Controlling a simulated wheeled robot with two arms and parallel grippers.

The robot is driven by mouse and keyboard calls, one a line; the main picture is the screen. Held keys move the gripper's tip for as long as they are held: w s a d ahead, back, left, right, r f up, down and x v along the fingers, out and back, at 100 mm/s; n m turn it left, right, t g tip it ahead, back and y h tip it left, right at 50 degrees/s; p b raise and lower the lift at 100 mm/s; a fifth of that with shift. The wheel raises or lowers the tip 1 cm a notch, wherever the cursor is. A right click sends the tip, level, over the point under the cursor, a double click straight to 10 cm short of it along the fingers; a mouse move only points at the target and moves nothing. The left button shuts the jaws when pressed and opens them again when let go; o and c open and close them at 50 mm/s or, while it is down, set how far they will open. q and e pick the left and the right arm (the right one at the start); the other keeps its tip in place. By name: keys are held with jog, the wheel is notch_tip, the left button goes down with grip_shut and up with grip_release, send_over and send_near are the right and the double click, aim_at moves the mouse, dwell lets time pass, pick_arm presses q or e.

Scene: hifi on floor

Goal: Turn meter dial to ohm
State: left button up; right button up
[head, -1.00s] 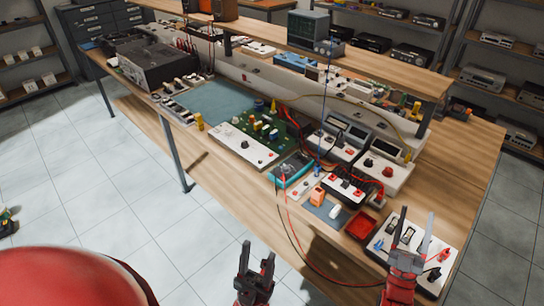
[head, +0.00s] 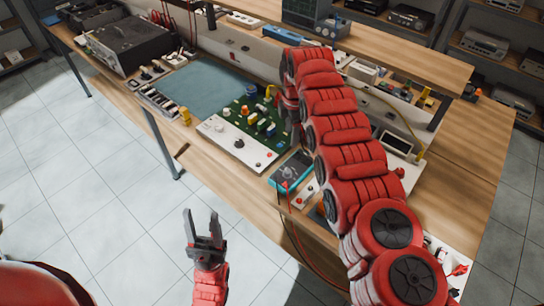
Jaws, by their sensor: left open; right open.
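The meter (head: 292,172) is a handheld unit with a teal edge and a dark face, lying near the bench's front edge. Its dial is too small to read. A red probe lead lies at its lower left corner. My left gripper (head: 203,225) is open and empty, pointing up over the floor in front of the bench, left of and apart from the meter. My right arm reaches across the bench from the lower right and bends down at its far end, just behind the meter. Its gripper fingers are hidden behind the arm.
A white-framed green circuit board (head: 240,140) lies left of the meter. A blue mat (head: 205,85) and a black instrument (head: 130,45) are farther left. My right arm covers much of the bench's right part. A raised shelf (head: 400,60) runs along the back.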

aim_at(288, 171)
jog(key=shift+n+g, duration=0.3)
jog(key=f+b, duration=0.5)
jog(key=s+f+b, duration=0.1)
jog(key=f+b, duration=0.4)
jog(key=b, duration=0.1)
jog(key=f+b, duration=0.5)
jog(key=shift+s+a+f+b, duration=0.15)
jog(key=shift+s+f+b, duration=0.05)
jog(key=shift+f+b, duration=0.15)
jog(key=shift+f, duration=0.25)
jog(key=shift+r, duration=0.1)
grip_shut()
